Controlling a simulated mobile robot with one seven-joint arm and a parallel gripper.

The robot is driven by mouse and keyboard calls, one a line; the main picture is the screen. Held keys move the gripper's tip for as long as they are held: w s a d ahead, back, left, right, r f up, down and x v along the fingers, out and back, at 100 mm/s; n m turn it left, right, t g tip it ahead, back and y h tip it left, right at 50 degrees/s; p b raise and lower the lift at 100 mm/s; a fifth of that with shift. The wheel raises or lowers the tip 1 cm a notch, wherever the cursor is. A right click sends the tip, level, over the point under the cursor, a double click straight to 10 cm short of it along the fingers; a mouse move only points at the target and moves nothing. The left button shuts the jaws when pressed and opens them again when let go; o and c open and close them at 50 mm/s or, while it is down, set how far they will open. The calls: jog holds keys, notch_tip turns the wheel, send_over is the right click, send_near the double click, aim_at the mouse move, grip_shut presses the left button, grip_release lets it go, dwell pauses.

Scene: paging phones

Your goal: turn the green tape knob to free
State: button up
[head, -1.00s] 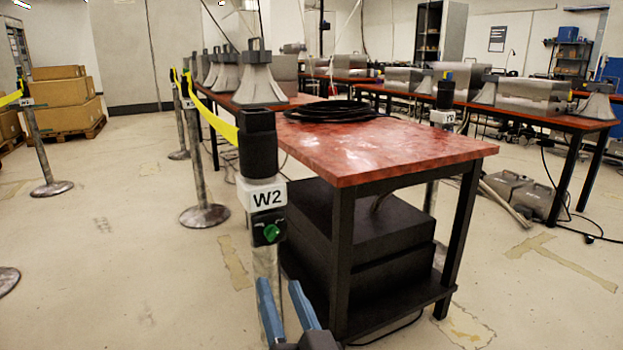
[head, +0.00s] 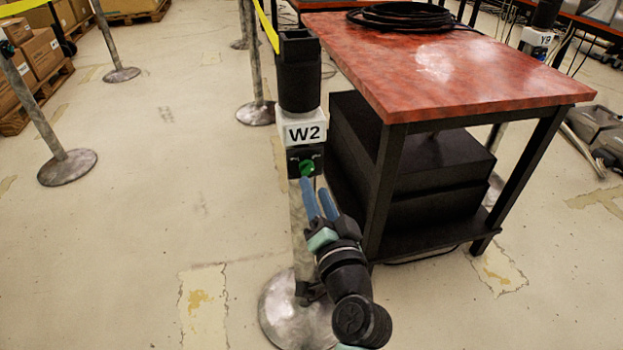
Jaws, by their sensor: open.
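The green knob (head: 307,167) sits on a small black plate under the white W2 label (head: 304,133) on a metal barrier post (head: 298,215). A black tape head (head: 299,75) tops the post, with yellow tape (head: 266,25) running off to the upper left. My gripper (head: 318,184) points up toward the knob, its two blue fingers apart and their tips just below the knob. In this view the tips overlap the lower part of the plate. I cannot tell whether they touch the knob. The gripper partly covers the post.
A red-topped table (head: 450,70) with black legs stands close to the right of the post. A coil of black cable (head: 410,17) lies on it, and black boxes (head: 410,150) sit beneath. Other barrier posts (head: 120,74) stand at left. The floor left of the post is open.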

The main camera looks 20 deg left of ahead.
aim_at(309, 173)
jog(key=shift+b+x, duration=0.3)
jog(key=shift+x, duration=1.95)
grip_shut()
